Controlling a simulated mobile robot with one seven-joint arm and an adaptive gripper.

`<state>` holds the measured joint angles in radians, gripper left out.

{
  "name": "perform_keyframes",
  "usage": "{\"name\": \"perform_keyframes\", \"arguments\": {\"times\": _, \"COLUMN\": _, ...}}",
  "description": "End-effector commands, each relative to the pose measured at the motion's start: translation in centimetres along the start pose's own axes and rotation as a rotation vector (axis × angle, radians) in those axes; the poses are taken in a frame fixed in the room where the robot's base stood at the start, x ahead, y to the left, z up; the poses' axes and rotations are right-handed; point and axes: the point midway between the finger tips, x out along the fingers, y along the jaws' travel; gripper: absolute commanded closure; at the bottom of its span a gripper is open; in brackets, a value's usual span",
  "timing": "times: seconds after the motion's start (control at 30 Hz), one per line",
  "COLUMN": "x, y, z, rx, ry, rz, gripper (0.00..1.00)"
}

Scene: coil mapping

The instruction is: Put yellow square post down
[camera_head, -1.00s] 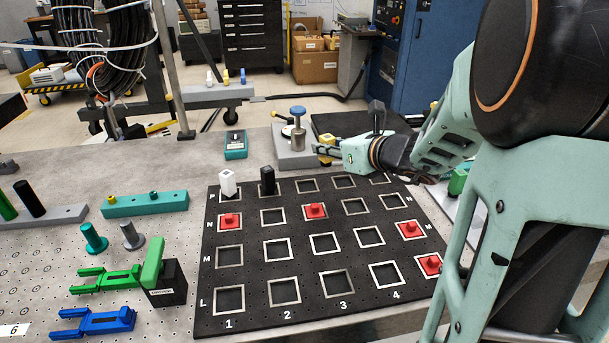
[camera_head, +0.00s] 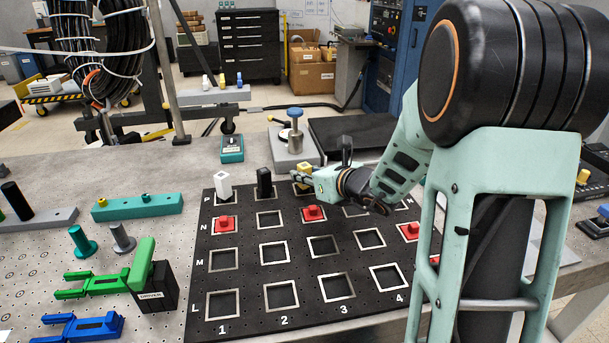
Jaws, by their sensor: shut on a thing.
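My gripper (camera_head: 302,178) is shut on the yellow square post (camera_head: 305,170), at the back edge of the black grid board (camera_head: 248,311). The post is upright at row P, column 3, just right of the black post. Its lower end is partly hidden by my gripper, so I cannot tell whether it touches the board. A white post (camera_head: 223,186) stands at P1 and a black post (camera_head: 264,182) at P2.
Behind the board stands a grey stand with a blue-topped knob (camera_head: 295,131) and a teal box (camera_head: 232,147). At left are a teal rail (camera_head: 137,207), a green tool (camera_head: 125,278) and a blue tool (camera_head: 83,327). Rows M and L show empty squares.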

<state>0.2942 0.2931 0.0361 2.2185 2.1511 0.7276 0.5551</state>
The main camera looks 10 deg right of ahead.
Motion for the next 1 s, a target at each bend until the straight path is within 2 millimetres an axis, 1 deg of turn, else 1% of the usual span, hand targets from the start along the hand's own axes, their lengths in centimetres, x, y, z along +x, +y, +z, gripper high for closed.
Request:
{"name": "perform_keyframes", "arguments": {"times": 0.13, "x": 0.2, "y": 0.0, "z": -0.4, "rx": 0.000, "ry": -0.001, "rz": 0.000, "gripper": 1.00}}
{"name": "perform_keyframes", "arguments": {"times": 0.17, "x": 0.2, "y": 0.0, "z": -0.4, "rx": 0.000, "ry": 0.000, "rz": 0.000, "gripper": 0.80}}
{"name": "perform_keyframes", "arguments": {"times": 0.3, "x": 0.1, "y": 0.0, "z": -0.3, "rx": 0.000, "ry": 0.000, "rz": 0.000, "gripper": 0.64}}
{"name": "perform_keyframes", "arguments": {"times": 0.63, "x": 0.0, "y": 0.0, "z": -0.1, "rx": 0.000, "ry": 0.000, "rz": 0.000, "gripper": 0.63}}
{"name": "perform_keyframes", "arguments": {"times": 0.73, "x": -0.4, "y": -0.1, "z": 0.2, "rx": 0.000, "ry": 0.000, "rz": -0.001, "gripper": 0.63}}
{"name": "perform_keyframes", "arguments": {"times": 0.87, "x": -2.9, "y": -0.1, "z": 0.3, "rx": 0.000, "ry": 0.000, "rz": -0.004, "gripper": 0.63}}
{"name": "perform_keyframes", "arguments": {"times": 1.0, "x": -6.1, "y": -0.1, "z": 0.3, "rx": 0.000, "ry": -0.001, "rz": -0.004, "gripper": 0.63}}
